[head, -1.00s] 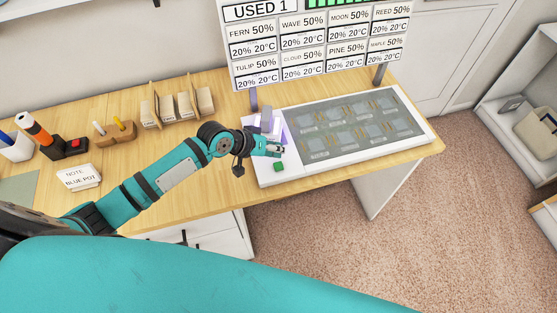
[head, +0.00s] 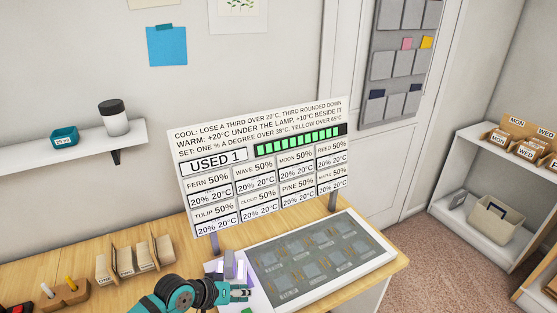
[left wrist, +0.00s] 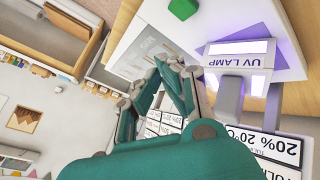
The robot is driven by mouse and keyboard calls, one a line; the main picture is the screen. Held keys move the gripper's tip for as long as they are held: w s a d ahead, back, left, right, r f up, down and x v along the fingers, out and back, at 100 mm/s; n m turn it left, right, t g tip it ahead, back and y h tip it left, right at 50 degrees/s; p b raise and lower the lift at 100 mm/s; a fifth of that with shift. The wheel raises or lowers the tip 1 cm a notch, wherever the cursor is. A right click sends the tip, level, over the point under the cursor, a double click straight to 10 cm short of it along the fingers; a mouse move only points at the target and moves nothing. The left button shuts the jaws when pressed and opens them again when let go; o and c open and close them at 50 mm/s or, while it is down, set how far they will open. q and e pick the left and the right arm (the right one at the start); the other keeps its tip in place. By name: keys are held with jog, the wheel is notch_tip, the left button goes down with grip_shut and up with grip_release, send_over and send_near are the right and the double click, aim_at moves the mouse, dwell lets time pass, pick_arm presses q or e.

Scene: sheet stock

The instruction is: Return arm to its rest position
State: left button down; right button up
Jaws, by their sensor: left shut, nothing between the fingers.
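My left gripper (head: 246,291) is at the left end of the white exposure panel (head: 383,264) in the head view, beside the purple-lit UV lamp. It also shows in the left wrist view (left wrist: 170,65), with its fingers closed together and nothing held. The UV lamp (left wrist: 238,50) stands to the right of the fingers there. A green button (left wrist: 183,8) is above the fingertips in that view. My right gripper is not seen in either view.
A display board (head: 262,165) stands behind the panel. Card holders (head: 135,257) and a wooden pen block (head: 66,294) are to the left on the desk. A shelf with a beige bin (head: 495,221) stands at the right. Carpet lies between desk and shelf.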

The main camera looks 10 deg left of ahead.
pick_arm(q)
jog(key=s+d+m+g+y, duration=0.1)
jog(key=s+d+m, duration=0.25)
jog(key=s, duration=0.85)
jog(key=s+a+r+n+g+y, duration=0.25)
jog(key=s+a+y, duration=0.4)
jog(key=s, duration=0.65)
notch_tip(320, 180, down, 30)
jog(key=s+a+m+h+b, duration=0.1)
jog(key=s+a+b, duration=0.1)
jog(key=b, duration=0.2)
jog(key=s+a+f+g+b, duration=0.2)
jog(key=s+a+f+b, duration=0.1)
jog(key=s+f, duration=1.3)
notch_tip(320, 180, down, 4)
jog(key=shift+s+r+b, duration=0.15)
jog(key=shift+s+b, duration=0.15)
jog(key=shift+s, duration=0.05)
